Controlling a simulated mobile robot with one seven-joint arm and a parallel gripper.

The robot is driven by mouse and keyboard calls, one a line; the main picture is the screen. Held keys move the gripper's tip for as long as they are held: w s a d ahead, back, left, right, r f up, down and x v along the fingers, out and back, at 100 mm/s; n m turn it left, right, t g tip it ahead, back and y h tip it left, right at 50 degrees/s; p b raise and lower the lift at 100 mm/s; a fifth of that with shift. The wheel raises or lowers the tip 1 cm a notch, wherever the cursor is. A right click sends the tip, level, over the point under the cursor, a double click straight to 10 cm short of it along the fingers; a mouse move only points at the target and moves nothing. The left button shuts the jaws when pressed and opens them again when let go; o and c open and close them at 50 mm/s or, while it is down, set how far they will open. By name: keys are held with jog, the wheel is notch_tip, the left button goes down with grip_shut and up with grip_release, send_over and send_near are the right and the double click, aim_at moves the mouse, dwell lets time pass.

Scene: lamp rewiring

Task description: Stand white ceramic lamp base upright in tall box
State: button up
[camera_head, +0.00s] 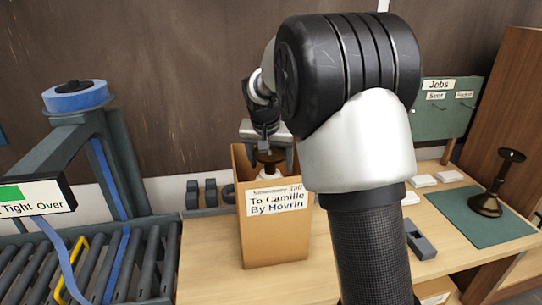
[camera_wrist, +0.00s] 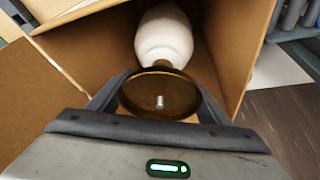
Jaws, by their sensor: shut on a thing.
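The tall cardboard box (camera_head: 272,242) stands open on the wooden table in the head view, with a label reading "To Camille By Hovrin". The white ceramic lamp base (camera_wrist: 164,38) is inside the box mouth, its brass-coloured round end (camera_wrist: 160,92) with a small metal stud facing the wrist camera. In the head view only the top of the lamp base (camera_head: 268,172) shows above the box's front wall. My gripper (camera_head: 267,150) is over the box opening and is shut on the lamp base near its brass end. The lower part of the lamp base is hidden in the box.
A roller conveyor (camera_head: 85,265) with a tape dispenser arch stands at the left. Small grey blocks (camera_head: 208,192) sit left of the box. A dark lamp stand (camera_head: 488,200) is on a green mat (camera_head: 470,222) at the right. White cards lie on the table.

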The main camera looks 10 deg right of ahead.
aim_at(271, 174)
jog(key=shift+w+f, duration=0.1)
jog(key=shift+f, duration=1.45)
jog(key=shift+f+b, duration=0.3)
jog(key=shift+f, duration=0.25)
jog(key=o, duration=2.1)
jog(key=shift+f, duration=0.15)
jog(key=shift+c, duration=0.2)
